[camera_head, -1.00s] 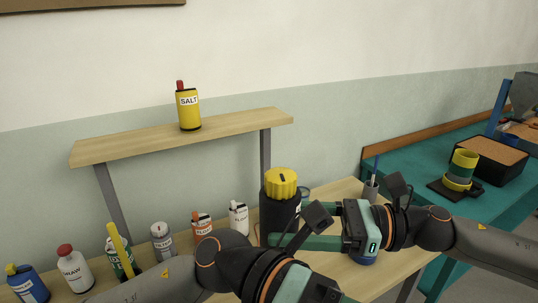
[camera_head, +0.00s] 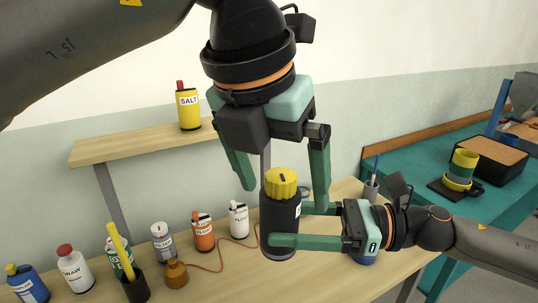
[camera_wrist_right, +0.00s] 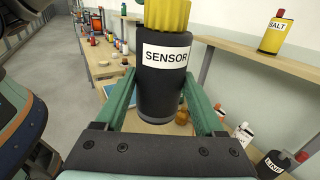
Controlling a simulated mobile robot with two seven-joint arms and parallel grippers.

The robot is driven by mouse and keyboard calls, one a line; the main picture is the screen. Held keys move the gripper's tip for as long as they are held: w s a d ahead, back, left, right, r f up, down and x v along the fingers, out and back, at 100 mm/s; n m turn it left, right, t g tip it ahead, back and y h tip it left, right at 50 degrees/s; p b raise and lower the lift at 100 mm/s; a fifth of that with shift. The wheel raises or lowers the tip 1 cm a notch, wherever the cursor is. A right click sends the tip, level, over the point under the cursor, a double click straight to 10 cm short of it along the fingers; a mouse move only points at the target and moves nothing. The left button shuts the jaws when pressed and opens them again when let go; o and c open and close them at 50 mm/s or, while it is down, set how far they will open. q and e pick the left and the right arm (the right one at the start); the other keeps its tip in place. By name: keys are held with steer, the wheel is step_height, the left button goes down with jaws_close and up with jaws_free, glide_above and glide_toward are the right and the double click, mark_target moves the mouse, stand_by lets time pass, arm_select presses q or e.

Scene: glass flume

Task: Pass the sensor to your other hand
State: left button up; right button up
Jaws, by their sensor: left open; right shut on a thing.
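The sensor (camera_head: 281,222) is a black cylinder with a ribbed yellow cap, held upright over the table. It also shows in the right wrist view (camera_wrist_right: 165,85), its white SENSOR label facing that camera. My right gripper (camera_head: 287,227) comes in from the right and is shut on the sensor's black body, a finger on each side. My left gripper (camera_head: 284,199) points down from above and is open. Its fingers hang on either side of the yellow cap, with a visible gap on the left.
Several labelled bottles line the wooden table (camera_head: 215,283) at left, with a brown bottle (camera_head: 175,273) and a dark cup (camera_head: 136,289) in front. A shelf (camera_head: 140,145) behind carries a yellow salt container (camera_head: 188,108). A teal bench (camera_head: 440,220) stands at right.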

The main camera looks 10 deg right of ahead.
mark_target(282, 211)
arm_select(q)
steer(key=shift+w+a+r+n+t, duration=0.2)
steer(key=shift+w+a+r+t, duration=0.1)
steer(key=shift+w+r, duration=0.15)
steer(key=shift+w+a+r+n+t, duration=0.2)
steer(key=shift+w+r+t, duration=0.1)
steer(key=shift+w+r, duration=0.1)
steer(key=x, duration=1.1)
steer(key=shift+f, duration=0.35)
steer(key=c, duration=1.5)
arm_select(e)
steer(key=o, duration=1.5)
